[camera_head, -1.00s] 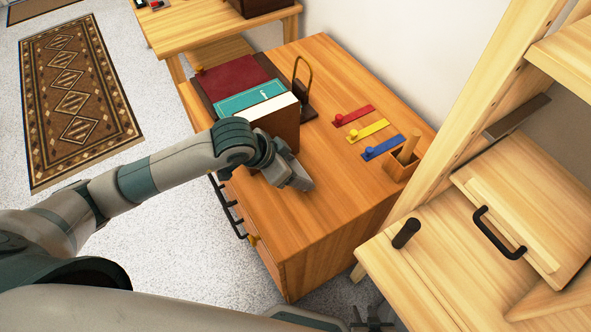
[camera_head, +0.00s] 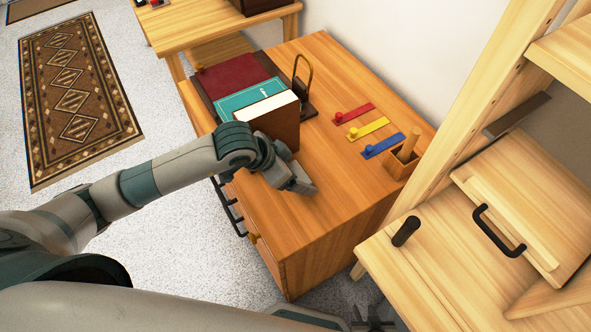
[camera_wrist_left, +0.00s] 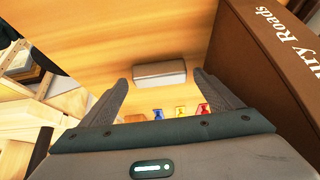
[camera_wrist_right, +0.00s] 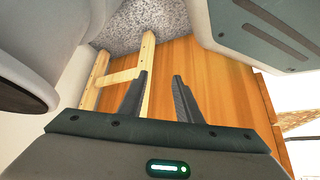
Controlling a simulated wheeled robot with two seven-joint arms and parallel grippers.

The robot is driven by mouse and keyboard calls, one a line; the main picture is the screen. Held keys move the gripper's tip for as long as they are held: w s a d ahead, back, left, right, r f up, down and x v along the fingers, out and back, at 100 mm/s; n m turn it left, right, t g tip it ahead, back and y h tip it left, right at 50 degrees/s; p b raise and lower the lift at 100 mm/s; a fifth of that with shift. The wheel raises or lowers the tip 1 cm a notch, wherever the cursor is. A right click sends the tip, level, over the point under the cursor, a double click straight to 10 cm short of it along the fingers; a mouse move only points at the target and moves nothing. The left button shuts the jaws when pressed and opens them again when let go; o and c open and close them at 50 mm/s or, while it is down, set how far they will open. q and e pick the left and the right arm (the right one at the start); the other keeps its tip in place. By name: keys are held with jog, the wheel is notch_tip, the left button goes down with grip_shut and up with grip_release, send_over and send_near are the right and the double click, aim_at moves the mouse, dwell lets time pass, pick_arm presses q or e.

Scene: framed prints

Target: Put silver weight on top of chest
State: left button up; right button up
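The chest (camera_head: 330,215) is a wooden drawer unit with black handles on its front. My left gripper (camera_head: 300,184) is low over the chest top, in front of the books. In the left wrist view, the silver weight (camera_wrist_left: 159,73), a small grey bar, shows on the wood between the fingertips of my left gripper (camera_wrist_left: 160,82). The fingers are apart, with gaps on both sides of the bar. In the head view the weight cannot be told apart from the gripper. My right gripper (camera_wrist_right: 160,78) is open and empty, low at the chest's near side; it shows at the head view's bottom edge (camera_head: 372,318).
Books (camera_head: 255,90) in a holder stand beside the left gripper. Red (camera_head: 353,113), yellow (camera_head: 368,129) and blue (camera_head: 383,146) strips with knobs and a wooden cup (camera_head: 402,160) lie farther right. A wooden shelf unit (camera_head: 440,250) stands at right. The chest's front right is clear.

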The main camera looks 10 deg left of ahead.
pick_arm(q)
jog(key=shift+r, duration=0.2)
jog(key=b+v, duration=0.1)
jog(key=v, duration=1)
jog(key=shift+s+a+r, duration=0.2)
jog(key=shift+r, duration=0.1)
pick_arm(e)
jog(key=shift+s+d+f+g, duration=0.3)
jog(key=shift+d+f+g, duration=0.2)
jog(key=shift+d+f, duration=0.15)
